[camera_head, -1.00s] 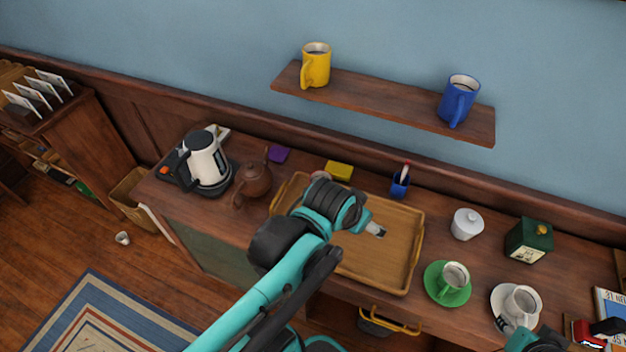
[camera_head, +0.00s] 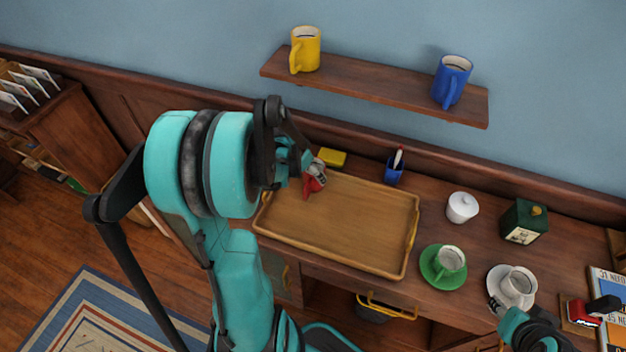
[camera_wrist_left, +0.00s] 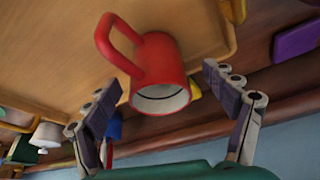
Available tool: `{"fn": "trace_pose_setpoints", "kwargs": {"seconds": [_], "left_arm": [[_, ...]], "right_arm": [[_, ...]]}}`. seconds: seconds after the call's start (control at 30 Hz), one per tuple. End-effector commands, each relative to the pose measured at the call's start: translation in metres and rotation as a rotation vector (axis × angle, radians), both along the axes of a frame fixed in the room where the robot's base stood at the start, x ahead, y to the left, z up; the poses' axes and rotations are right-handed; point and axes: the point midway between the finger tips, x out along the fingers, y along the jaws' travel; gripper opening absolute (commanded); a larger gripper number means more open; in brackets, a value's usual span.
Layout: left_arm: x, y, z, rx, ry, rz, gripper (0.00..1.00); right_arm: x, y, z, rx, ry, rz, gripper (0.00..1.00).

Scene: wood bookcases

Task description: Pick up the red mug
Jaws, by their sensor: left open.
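The red mug (camera_wrist_left: 160,75) shows large in the left wrist view, its rim toward the bottom of the picture and its handle at upper left. In the head view the red mug (camera_head: 314,181) is at the back left corner of the wooden tray (camera_head: 345,255), partly hidden by my left gripper (camera_head: 300,165). In the wrist view my left gripper (camera_wrist_left: 162,82) is open, with one finger on each side of the mug and gaps between. My right gripper (camera_head: 497,306) shows only partly by the white saucer; its jaws are unclear.
A yellow block (camera_head: 332,157) and a blue pen cup (camera_head: 394,169) stand behind the tray. A shelf (camera_head: 380,90) with two mugs hangs above.

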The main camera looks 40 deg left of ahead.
Motion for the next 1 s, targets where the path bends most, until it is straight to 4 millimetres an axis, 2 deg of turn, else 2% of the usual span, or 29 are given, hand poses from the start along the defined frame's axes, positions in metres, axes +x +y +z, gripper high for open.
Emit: {"fn": "trace_pose_setpoints", "kwargs": {"seconds": [0.3, 0.57, 0.8, 1.0], "left_arm": [[0.015, -0.004, -0.044, 0.0, 0.0, -0.001, 0.84], [0.016, -0.004, -0.045, 0.001, 0.0, 0.0, 0.84], [0.016, -0.004, -0.045, 0.001, 0.0, 0.0, 0.21], [0.016, -0.004, -0.045, 0.001, 0.0, 0.0, 0.2]], "right_arm": [[0.0, 0.0, -0.025, 0.0, 0.0, 0.0, 0.4], [0.0, 0.0, -0.024, 0.0, 0.0, 0.0, 0.4], [0.0, 0.0, -0.024, 0.0, 0.0, 0.0, 0.4], [0.0, 0.0, -0.024, 0.0, 0.0, 0.0, 0.4]]}}
